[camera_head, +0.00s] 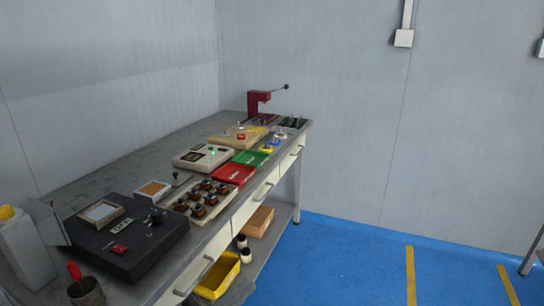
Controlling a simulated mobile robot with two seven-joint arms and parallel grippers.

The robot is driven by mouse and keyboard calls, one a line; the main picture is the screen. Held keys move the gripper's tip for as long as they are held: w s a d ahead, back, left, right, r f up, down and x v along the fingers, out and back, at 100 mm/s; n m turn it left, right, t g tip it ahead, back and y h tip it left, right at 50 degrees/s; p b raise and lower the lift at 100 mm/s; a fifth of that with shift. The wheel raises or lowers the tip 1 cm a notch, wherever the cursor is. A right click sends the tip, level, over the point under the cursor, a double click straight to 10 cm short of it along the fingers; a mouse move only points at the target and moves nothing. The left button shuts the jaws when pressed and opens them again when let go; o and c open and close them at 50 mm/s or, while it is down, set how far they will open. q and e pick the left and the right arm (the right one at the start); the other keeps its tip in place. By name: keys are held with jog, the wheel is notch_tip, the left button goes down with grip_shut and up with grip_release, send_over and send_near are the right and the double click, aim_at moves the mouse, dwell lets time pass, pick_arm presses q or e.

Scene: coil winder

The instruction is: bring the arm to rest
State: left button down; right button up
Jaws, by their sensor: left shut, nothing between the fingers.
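Neither of my grippers can be made out in the head view, and no arm of mine shows clearly. The long grey workbench (95,180) runs from the lower left to the back wall. On its near end sits a black coil winder box (150,243) with a light panel on top. A wooden tray (180,205) beyond it holds several dark and copper-coloured pieces. Farther along are a red tray (233,174), a green tray (251,158) and a beige instrument (203,157). A dark red press (254,103) with a lever stands at the far end.
A white bottle (26,250) with a yellow cap and a cup (86,292) with a red-handled tool stand at the near left. A yellow bin (217,277) and a cardboard box (259,221) sit on the lower shelf. The blue floor (345,265) to the right is clear.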

pick_arm(q)
jog(key=s+a+f+n+t+y+p, duration=0.1)
jog(key=s+a+f+n+t+y, duration=0.15)
jog(key=a+f+n+y, duration=0.85)
jog(key=s+a+f+n+g+y, duration=0.3)
jog(key=s+f+n+g+y, duration=0.1)
jog(key=s+f, duration=0.7)
notch_tip(320, 180, down, 2)
jog(key=shift+s+a+n+g+p, duration=0.3)
jog(key=shift+a+n+g, duration=0.1)
jog(key=shift+n+g, duration=0.25)
jog(key=shift+w, duration=0.1)
jog(key=shift+a, duration=0.1)
